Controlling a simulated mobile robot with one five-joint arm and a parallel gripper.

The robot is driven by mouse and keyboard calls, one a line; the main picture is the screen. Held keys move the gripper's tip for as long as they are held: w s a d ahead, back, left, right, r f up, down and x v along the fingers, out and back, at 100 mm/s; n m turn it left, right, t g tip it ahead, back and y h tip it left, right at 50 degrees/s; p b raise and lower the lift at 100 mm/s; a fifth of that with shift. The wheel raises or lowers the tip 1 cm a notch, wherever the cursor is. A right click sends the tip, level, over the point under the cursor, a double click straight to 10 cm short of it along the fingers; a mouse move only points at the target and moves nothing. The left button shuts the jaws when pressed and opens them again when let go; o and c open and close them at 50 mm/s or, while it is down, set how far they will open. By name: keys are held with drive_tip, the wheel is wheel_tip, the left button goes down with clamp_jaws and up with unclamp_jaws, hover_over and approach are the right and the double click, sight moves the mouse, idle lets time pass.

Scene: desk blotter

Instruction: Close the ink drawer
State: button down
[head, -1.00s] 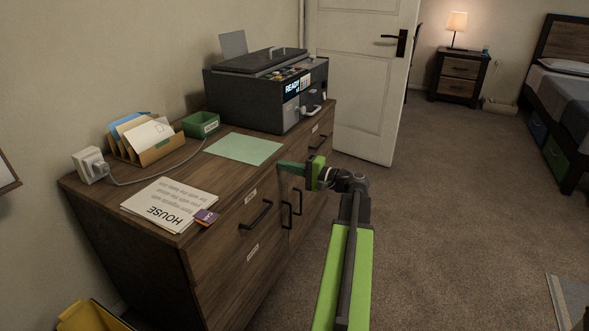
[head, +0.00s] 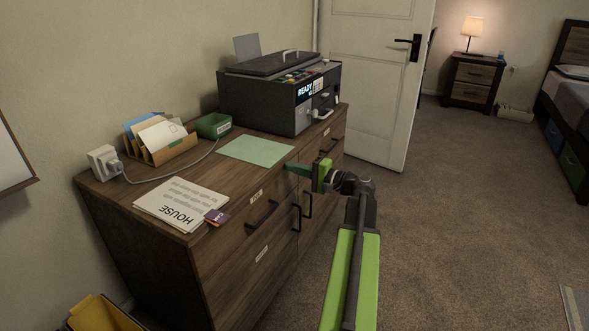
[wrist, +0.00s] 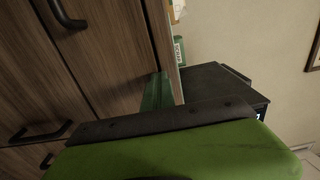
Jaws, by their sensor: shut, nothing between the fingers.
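The dark printer (head: 275,103) stands on the far end of the wooden cabinet, its display reading READY. Small pale parts (head: 324,113) show low on its right front; I cannot tell which is the ink drawer or how far out it is. My gripper (head: 292,168) is shut and empty, its green fingers by the cabinet's top front edge, nearer than the printer and apart from it. In the wrist view the green fingers (wrist: 157,92) point along the cabinet front, with a dark box, likely the printer (wrist: 225,83), beyond.
The cabinet (head: 225,262) has dark handles (head: 262,214) standing out from its front. On top lie a green sheet (head: 256,150), printed papers (head: 180,203), a letter rack (head: 160,143) and a green box (head: 213,126). A white door (head: 375,80) stands behind.

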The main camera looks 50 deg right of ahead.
drive_tip(key=v, duration=1.4)
